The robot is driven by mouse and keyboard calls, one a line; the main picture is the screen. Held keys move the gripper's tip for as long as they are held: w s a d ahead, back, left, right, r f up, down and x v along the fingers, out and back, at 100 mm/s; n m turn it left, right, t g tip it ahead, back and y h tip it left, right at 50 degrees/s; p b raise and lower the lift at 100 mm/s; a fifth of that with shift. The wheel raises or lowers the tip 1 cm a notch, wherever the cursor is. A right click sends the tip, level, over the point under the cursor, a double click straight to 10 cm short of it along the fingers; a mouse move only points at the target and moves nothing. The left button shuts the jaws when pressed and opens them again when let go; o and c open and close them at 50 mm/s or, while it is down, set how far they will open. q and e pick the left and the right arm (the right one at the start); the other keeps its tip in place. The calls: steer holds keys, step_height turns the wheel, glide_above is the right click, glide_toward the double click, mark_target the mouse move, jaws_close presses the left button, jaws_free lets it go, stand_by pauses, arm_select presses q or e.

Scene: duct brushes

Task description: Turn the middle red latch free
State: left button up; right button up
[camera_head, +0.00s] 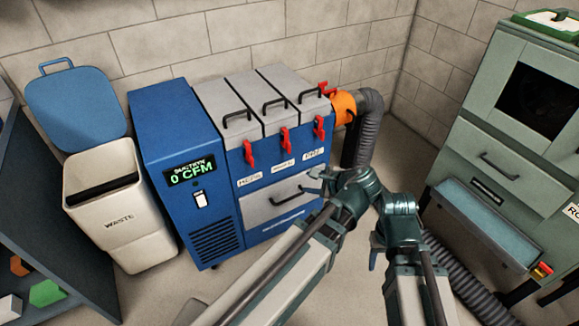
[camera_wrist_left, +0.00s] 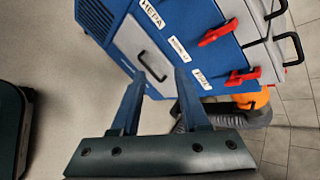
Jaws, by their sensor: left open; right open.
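The blue machine (camera_head: 220,125) has three red latches along its front top edge. The middle red latch (camera_head: 286,140) hangs upright below the middle grey lid, between the left latch (camera_head: 249,153) and the right latch (camera_head: 319,127). In the left wrist view, the middle latch (camera_wrist_left: 218,33) is upper right of my fingers, with the right latch (camera_wrist_left: 243,76) below it. My left gripper (camera_head: 318,180) is open and empty in front of the drawer, below the latches. It also shows in the wrist view (camera_wrist_left: 160,82). My right gripper (camera_head: 392,225) is farther right, its fingers mostly hidden.
The drawer handle (camera_wrist_left: 152,66) shows between my left fingers. An orange collar (camera_head: 344,107) and grey hose (camera_head: 368,135) stand at the machine's right. A waste bin (camera_head: 118,220) is at its left. A green cabinet (camera_head: 500,130) stands at the right.

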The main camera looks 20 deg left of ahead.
arm_select(q)
steer(key=w+a+f+m+t+y+b, duration=0.3)
steer(key=w+m+b, duration=0.5)
steer(key=m+b, duration=0.3)
steer(key=f+t+y+b, duration=0.1)
steer(key=t+y+b, duration=0.1)
steer(key=b, duration=0.2)
steer(key=shift+m+t+y, duration=0.3)
steer(key=shift+m, duration=0.1)
arm_select(e)
step_height(320, 180, down, 18)
